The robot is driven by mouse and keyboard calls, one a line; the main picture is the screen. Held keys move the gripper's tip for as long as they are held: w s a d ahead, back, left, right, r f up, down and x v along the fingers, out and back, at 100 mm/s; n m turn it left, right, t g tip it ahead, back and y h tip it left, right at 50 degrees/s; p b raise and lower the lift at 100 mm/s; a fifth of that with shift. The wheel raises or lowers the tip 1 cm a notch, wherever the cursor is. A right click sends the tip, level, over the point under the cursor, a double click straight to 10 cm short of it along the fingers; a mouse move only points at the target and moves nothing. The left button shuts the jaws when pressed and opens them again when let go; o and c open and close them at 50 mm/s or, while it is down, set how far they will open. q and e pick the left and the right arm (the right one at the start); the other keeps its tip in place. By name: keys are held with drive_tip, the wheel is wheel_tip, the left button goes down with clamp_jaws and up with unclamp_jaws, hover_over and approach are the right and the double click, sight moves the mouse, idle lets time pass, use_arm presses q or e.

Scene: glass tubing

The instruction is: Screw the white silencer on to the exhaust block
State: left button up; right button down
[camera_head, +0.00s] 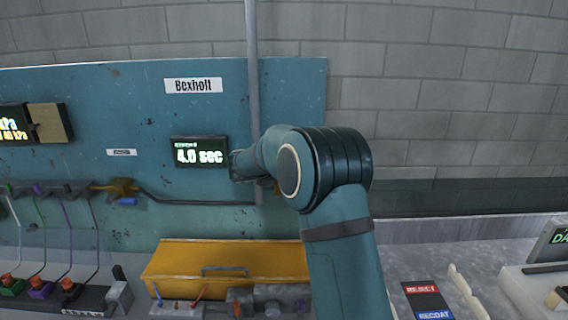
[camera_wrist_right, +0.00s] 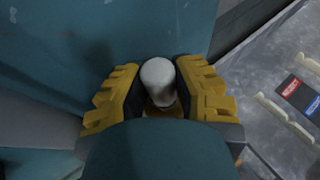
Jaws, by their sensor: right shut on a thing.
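The white silencer (camera_wrist_right: 158,76) shows in the right wrist view, a pale rounded cylinder between the yellow-padded fingers of my right gripper (camera_wrist_right: 160,88). The gripper is shut on it. A small tan, brass-like patch (camera_wrist_right: 165,111) shows just below the silencer; I cannot tell if this is the exhaust block or if they touch. In the head view my right arm reaches up to the teal panel (camera_head: 225,130), beside the "4.0 sec" display (camera_head: 200,151). Its wrist hides the silencer and most of the gripper there. My left gripper is not in view.
A grey vertical pipe (camera_head: 252,60) runs up the panel behind my right wrist. A brass fitting (camera_head: 124,188) with a blue part sits left on the panel. A yellow box (camera_head: 225,261) stands below. Reject cards (camera_head: 426,300) and pale racks (camera_head: 468,290) lie on the right bench.

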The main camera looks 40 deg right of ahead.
drive_tip(key=shift+r+m+g+p, duration=0.1)
drive_tip(key=shift+m+g+p, duration=0.65)
drive_tip(key=shift+p, duration=0.2)
drive_tip(key=c, duration=0.8)
unclamp_jaws()
drive_tip(key=shift+s+r, duration=0.1)
drive_tip(key=shift+s, duration=0.05)
